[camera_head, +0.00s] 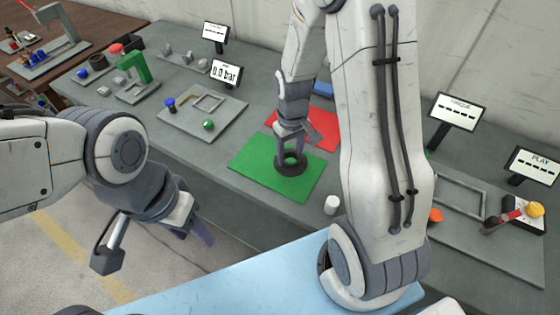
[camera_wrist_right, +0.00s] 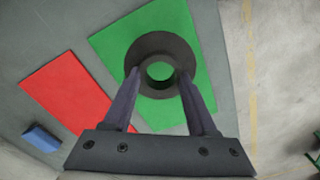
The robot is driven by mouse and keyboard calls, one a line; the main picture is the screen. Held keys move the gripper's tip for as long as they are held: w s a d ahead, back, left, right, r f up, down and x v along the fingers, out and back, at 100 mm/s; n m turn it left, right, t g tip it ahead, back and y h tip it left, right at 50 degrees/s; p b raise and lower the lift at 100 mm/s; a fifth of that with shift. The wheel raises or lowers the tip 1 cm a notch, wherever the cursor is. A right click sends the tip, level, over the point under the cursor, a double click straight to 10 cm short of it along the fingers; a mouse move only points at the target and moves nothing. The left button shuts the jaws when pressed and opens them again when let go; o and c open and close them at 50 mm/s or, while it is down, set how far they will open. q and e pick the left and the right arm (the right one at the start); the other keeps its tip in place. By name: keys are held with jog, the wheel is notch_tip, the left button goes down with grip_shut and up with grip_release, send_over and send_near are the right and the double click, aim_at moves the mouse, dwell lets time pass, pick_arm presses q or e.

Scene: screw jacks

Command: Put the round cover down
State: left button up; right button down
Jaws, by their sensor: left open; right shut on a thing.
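The round cover (camera_head: 291,164) is a dark ring with a hole through its middle. My right gripper (camera_head: 289,150) is shut on it over the green mat (camera_head: 255,180). In the right wrist view the cover (camera_wrist_right: 160,45) sits between the two fingertips (camera_wrist_right: 158,82), and green shows through its hole. I cannot tell whether the cover touches the mat (camera_wrist_right: 205,95) or is just above it. My left gripper (camera_head: 150,240) is open and empty, out over the floor in front of the bench.
A red mat (camera_head: 318,125) lies behind the green one. A white cylinder (camera_head: 331,204) stands right of the green mat. A grey plate with a frame and knobs (camera_head: 190,115) is at the left. Display signs (camera_head: 452,112) stand at the back right. The green mat is otherwise clear.

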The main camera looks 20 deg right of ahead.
jog(key=shift+w+a+f, duration=0.3)
jog(key=shift+a+f, duration=0.15)
jog(key=shift+a, duration=0.2)
jog(key=shift+w+a+f, duration=0.25)
jog(key=shift+a+f, duration=0.15)
jog(key=shift+a, duration=0.2)
notch_tip(320, 180, down, 3)
jog(key=shift+f+p, duration=0.1)
jog(key=shift+p, duration=0.5)
jog(key=shift+f, duration=0.4)
jog(key=shift+c, duration=1)
grip_release()
jog(key=shift+f, duration=0.15)
